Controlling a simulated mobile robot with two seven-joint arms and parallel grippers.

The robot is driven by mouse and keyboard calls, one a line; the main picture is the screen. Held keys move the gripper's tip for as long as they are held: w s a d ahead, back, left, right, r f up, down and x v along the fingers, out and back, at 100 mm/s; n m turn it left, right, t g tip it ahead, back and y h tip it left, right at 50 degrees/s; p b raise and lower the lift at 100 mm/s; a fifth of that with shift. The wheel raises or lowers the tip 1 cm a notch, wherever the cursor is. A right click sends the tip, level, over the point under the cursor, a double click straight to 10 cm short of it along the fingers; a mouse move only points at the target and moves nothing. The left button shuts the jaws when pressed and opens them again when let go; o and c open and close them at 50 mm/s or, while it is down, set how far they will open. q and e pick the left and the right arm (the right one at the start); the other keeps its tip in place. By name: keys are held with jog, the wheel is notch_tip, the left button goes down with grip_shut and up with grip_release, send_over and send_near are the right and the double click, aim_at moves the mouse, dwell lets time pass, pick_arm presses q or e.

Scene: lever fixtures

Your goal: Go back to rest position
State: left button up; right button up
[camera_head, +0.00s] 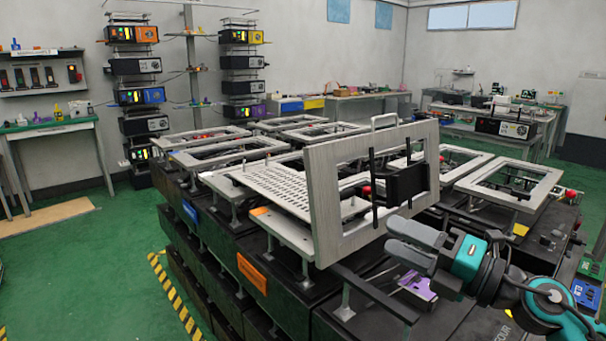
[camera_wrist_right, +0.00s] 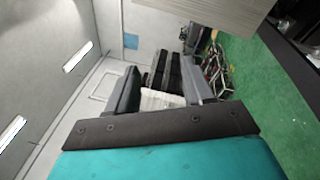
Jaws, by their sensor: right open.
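My right gripper (camera_head: 398,242) is at the lower right of the head view, its fingers pointing left. It is in front of and below the upright grey frame (camera_head: 324,214) and looks apart from it. In the right wrist view the two fingers of the right gripper (camera_wrist_right: 162,88) stand apart, with nothing held between them. The upright frame has a window with a black block (camera_head: 406,184) and dark rods in it. My left gripper is in neither view.
Several flat grey frames, including one at the right (camera_head: 545,192), sit on black benches. A perforated plate (camera_head: 272,186) lies behind the upright frame. A dark bar (camera_head: 372,290) juts out near my right gripper. Green floor (camera_head: 110,255) is open at the left.

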jog(key=s+d+f+m+t+h, duration=0.3)
jog(key=f+m+h, duration=0.4)
jog(key=m, duration=0.6)
jog(key=s+d+f+m+h, duration=0.3)
jog(key=d+f+m+h, duration=0.25)
jog(key=m+h, duration=0.55)
jog(key=s+a+f+m+g+y, duration=0.25)
jog(key=s+f+g, duration=0.4)
jog(key=s, duration=0.35)
jog(key=s+a+f+m+g+y, duration=0.15)
jog(key=s+f+m+g, duration=0.25)
jog(key=s+f+g, duration=0.5)
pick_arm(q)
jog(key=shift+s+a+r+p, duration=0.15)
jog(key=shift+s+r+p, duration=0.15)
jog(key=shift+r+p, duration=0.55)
pick_arm(e)
jog(key=w+a+f+t+y, duration=0.1)
jog(key=w+a+f+t, duration=0.2)
jog(key=t, duration=0.7)
notch_tip(320, 180, down, 3)
jog(key=shift+w+r+n, duration=0.15)
jog(key=shift+w+n, duration=0.3)
jog(key=shift+w, duration=0.8)
